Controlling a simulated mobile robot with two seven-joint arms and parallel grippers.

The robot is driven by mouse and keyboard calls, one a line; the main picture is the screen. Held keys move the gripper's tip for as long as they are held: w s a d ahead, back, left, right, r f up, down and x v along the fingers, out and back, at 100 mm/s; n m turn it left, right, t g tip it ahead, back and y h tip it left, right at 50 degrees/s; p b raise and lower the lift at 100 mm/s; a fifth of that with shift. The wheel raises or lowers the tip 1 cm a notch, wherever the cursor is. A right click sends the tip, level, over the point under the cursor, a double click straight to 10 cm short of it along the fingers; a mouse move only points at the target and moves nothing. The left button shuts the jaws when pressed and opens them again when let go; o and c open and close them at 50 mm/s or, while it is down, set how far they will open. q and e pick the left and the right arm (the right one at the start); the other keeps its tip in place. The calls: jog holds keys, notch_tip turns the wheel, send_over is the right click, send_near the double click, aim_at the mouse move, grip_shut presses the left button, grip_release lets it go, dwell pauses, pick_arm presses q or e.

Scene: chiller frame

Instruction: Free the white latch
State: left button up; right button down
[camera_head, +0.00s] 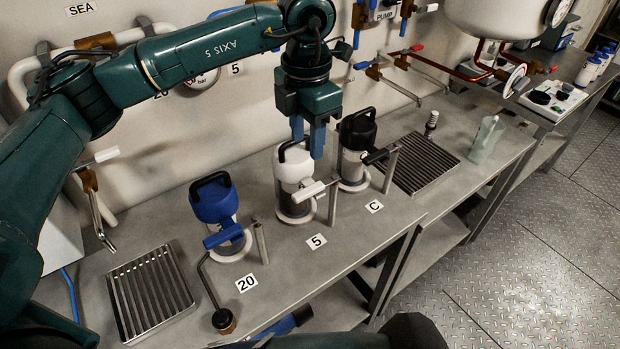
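The white latch (308,191) is a short white bar low on the front of the white-topped canister (291,166). Its right end meets or nearly meets the top of a short metal post (333,202); I cannot tell if they touch. The canister stands upright in a white ring behind the label 5 (317,241). My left gripper (308,146) points down with two blue fingers apart and nothing visible between them. It appears over or just behind the canister's black top handle, above the latch; the exact depth is unclear. My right gripper is not recognisable in view.
A blue-topped canister (214,200) stands left and a black-topped one (357,132) close right, each with its latch and post. Drain grates (150,291) (425,163) lie at both sides. Pipes and valves line the wall behind. Bench front is mostly clear.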

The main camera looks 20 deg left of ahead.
aim_at(308, 190)
pick_arm(q)
notch_tip(308, 190, down, 11)
jog(key=shift+f+p, duration=0.15)
jog(key=shift+p, duration=0.9)
jog(key=shift+c, duration=0.2)
grip_shut()
